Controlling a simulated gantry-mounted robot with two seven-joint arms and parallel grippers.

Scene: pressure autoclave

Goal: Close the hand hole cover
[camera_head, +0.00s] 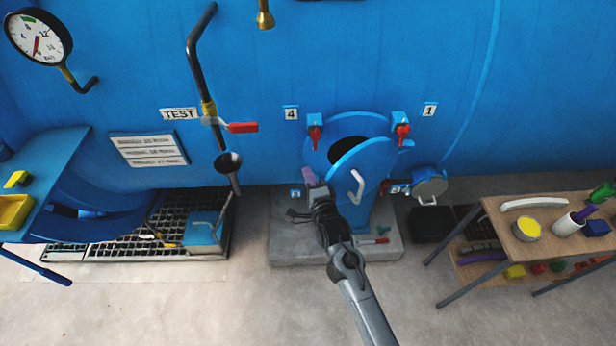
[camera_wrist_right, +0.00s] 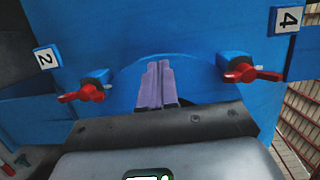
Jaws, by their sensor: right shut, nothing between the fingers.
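The hand hole cover (camera_head: 373,178) is a round blue disc with a white handle (camera_head: 356,187). It stands ajar in front of the hand hole (camera_head: 346,150), whose dark opening shows above it. My right gripper (camera_head: 309,175) is at the left side of the cover and hole, its purple fingers together and empty. They also show in the right wrist view (camera_wrist_right: 157,72), in front of a curved blue rim (camera_wrist_right: 190,62). Whether they touch the rim or cover I cannot tell. My left gripper is not in view.
Red-handled clamps (camera_head: 315,135) (camera_head: 403,133) flank the hole's top; more red handles show in the right wrist view (camera_wrist_right: 85,93) (camera_wrist_right: 252,73). A wooden table (camera_head: 492,208) with tools and cups stands right. A blue bench (camera_head: 50,160) and floor grate (camera_head: 110,250) are left.

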